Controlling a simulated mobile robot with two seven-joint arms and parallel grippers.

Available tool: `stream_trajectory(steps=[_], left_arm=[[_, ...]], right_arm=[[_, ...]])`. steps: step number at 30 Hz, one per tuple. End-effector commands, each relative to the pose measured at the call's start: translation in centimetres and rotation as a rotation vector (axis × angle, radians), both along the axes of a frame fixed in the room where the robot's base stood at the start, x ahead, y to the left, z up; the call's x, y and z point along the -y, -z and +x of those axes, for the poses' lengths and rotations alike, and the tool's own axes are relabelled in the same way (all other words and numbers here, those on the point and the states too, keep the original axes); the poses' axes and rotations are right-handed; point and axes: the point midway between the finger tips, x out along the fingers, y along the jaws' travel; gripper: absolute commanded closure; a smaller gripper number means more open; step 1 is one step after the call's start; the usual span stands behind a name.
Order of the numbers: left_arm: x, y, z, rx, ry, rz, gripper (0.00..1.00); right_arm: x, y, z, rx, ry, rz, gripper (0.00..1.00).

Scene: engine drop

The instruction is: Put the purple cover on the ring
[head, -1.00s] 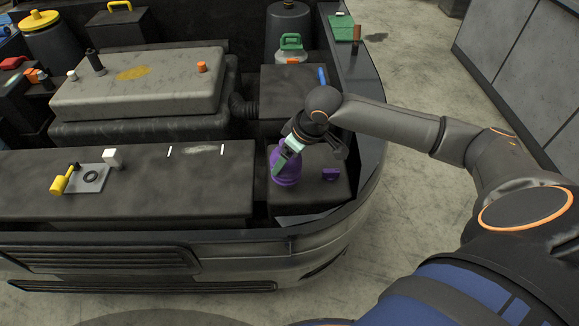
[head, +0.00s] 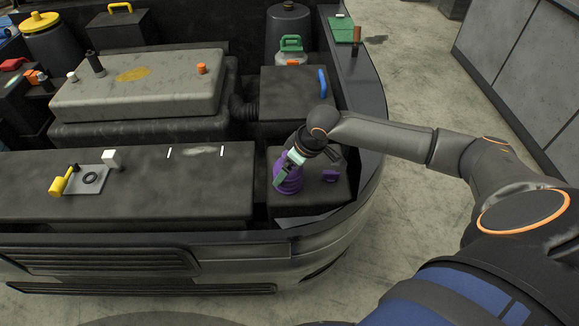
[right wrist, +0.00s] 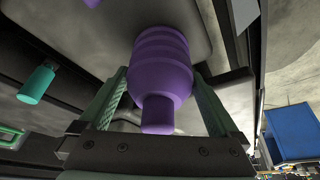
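The purple cover (head: 288,179) is at the right front of the vehicle bay, over the dark block there. In the right wrist view the ridged purple cover (right wrist: 161,65) lies between the green fingers, narrow end toward the palm. My right gripper (head: 292,166) appears shut on its sides; a clear gap to the fingers is hard to judge. Whether the cover touches the block is unclear. A dark ring (head: 91,178) lies on a small grey plate (head: 101,185) on the front left panel. My left gripper is not in view.
A yellow-handled piece (head: 60,181) and a white block (head: 111,158) flank the ring. A small purple piece (head: 330,176) sits right of the cover. The panel between ring and cover is mostly clear; the grey engine block (head: 140,85) rises behind.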

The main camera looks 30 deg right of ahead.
Motion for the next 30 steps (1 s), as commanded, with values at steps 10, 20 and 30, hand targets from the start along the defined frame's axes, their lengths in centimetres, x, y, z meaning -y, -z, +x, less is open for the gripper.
stream_trajectory(steps=[10, 20, 30], left_arm=[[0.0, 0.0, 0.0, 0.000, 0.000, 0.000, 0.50], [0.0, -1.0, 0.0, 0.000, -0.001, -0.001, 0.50], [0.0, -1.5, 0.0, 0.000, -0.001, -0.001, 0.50]], right_arm=[[0.1, -0.7, -0.1, 0.002, -0.001, -0.002, 0.00], [1.0, -6.6, -2.4, 0.003, -0.001, -0.004, 0.00], [1.6, -11.1, -4.1, 0.002, 0.001, -0.001, 0.00]])
